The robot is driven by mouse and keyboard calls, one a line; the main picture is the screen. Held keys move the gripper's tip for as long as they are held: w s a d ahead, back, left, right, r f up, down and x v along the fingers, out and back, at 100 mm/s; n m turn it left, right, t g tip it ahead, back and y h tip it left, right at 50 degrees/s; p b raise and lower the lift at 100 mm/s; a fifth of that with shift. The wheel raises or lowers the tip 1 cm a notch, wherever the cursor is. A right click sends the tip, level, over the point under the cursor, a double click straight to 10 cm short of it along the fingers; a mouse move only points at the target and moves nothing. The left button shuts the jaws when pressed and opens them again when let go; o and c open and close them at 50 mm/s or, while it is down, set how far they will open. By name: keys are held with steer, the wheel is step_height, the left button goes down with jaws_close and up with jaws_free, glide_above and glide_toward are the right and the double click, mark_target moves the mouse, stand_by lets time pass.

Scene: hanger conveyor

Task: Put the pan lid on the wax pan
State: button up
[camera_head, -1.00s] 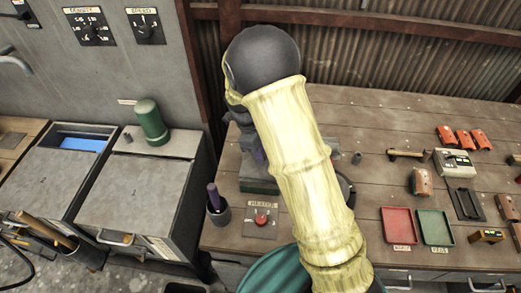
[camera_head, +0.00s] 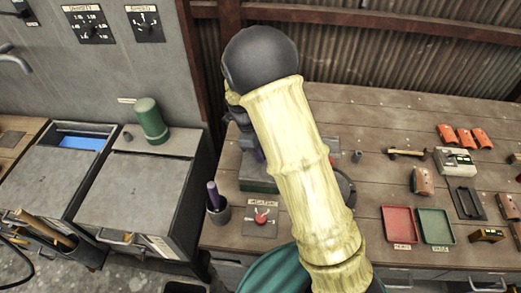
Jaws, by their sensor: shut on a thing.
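My own pale yellow arm, with its dark round joint, covers the middle of the view. It hides my gripper, so I cannot see its fingers or what they hold. A dark curved rim (camera_head: 347,187) shows just right of the arm on the wooden bench; it may be part of the wax pan, but most of it is hidden. I cannot make out the pan lid. A dark grey device with a green base (camera_head: 258,185) stands left of the arm, partly covered. In front of it is a labelled plate with a red switch (camera_head: 261,216).
A cup with a purple-handled tool (camera_head: 218,213) stands at the bench's left edge. Red (camera_head: 399,226) and green (camera_head: 435,227) trays lie to the right, near several orange pieces. A green cylinder (camera_head: 151,120) stands on the grey cabinet. Bare bench (camera_head: 365,115) shows behind.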

steer(key=shift+f, duration=0.35)
steer(key=o, duration=0.7)
steer(key=o, duration=0.5)
steer(key=shift+o, duration=0.2)
steer(key=shift+r, duration=0.15)
steer(key=b+v, duration=0.2)
steer(key=v, duration=1.5)
steer(key=shift+b, duration=0.35)
steer(key=shift+d, duration=0.1)
